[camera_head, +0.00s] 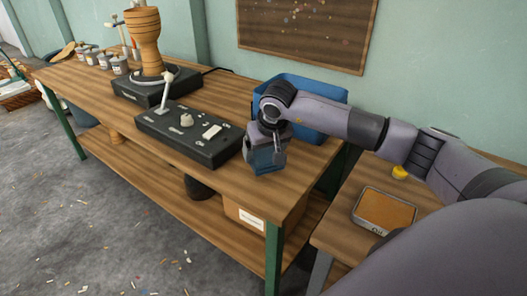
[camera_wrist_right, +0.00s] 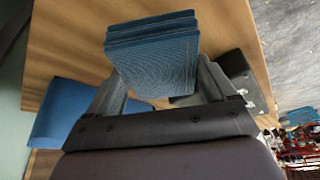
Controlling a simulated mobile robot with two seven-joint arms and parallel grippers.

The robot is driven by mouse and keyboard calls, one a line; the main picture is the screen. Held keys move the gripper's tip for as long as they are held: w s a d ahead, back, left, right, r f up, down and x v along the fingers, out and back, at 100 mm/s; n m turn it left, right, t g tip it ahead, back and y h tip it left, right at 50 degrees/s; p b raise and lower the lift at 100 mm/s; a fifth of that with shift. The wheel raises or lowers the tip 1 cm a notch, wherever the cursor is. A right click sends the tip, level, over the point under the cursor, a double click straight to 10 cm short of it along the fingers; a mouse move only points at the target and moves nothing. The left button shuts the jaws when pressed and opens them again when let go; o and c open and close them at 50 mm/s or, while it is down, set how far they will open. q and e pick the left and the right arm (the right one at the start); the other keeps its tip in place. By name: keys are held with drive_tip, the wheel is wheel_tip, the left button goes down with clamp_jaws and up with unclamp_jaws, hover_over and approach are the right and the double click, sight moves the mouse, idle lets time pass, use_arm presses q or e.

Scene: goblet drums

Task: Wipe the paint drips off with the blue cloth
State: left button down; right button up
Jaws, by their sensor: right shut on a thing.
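My right gripper (camera_head: 267,146) is shut on the blue cloth (camera_head: 265,160), a folded, layered block, near the right front end of the workbench (camera_head: 225,182). In the right wrist view the cloth (camera_wrist_right: 152,50) sits between the two fingers, over the wooden top. I cannot tell whether the cloth touches the wood. The wooden goblet drum body (camera_head: 145,38) stands upright on a black base at the far left of the bench. No paint drips can be made out on the bench top. My left gripper is out of view.
A black control box (camera_head: 187,132) with knobs lies just left of my right gripper. A blue bin (camera_head: 310,87) stands behind it. Small jars (camera_head: 118,65) line the bench's far end. A tin marked "Oil" (camera_head: 384,211) sits on the side table at right.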

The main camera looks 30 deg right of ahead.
wheel_tip(320, 180, up, 4)
drive_tip(key=shift+f+p, duration=0.25)
drive_tip(key=shift+p, duration=0.8)
drive_tip(key=shift+r, duration=0.15)
